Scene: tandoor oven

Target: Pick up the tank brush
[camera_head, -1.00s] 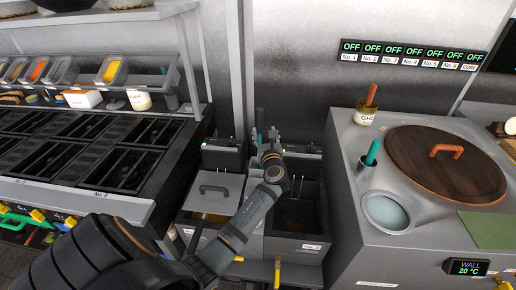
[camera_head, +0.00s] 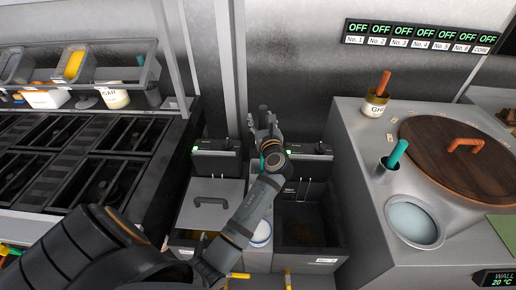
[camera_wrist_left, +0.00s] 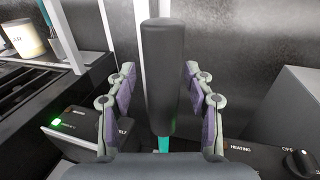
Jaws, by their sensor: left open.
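The tank brush stands upright, with a thick dark grey handle (camera_wrist_left: 165,70) and a teal part (camera_wrist_left: 163,145) below it in the left wrist view. In the head view the handle (camera_head: 263,112) shows only in part, and the lower brush is mostly hidden by my arm. My left gripper (camera_wrist_left: 160,95) is open, with its fingers on either side of the handle and gaps visible on both sides. In the head view this gripper (camera_head: 263,122) is over the gap between two tanks. My right gripper is not in view.
A lidded tank (camera_head: 185,217) and an open tank (camera_head: 318,258) flank my left arm. Dark control boxes (camera_head: 213,163) stand behind them. A tandoor counter with a wooden lid (camera_head: 445,165) is at right.

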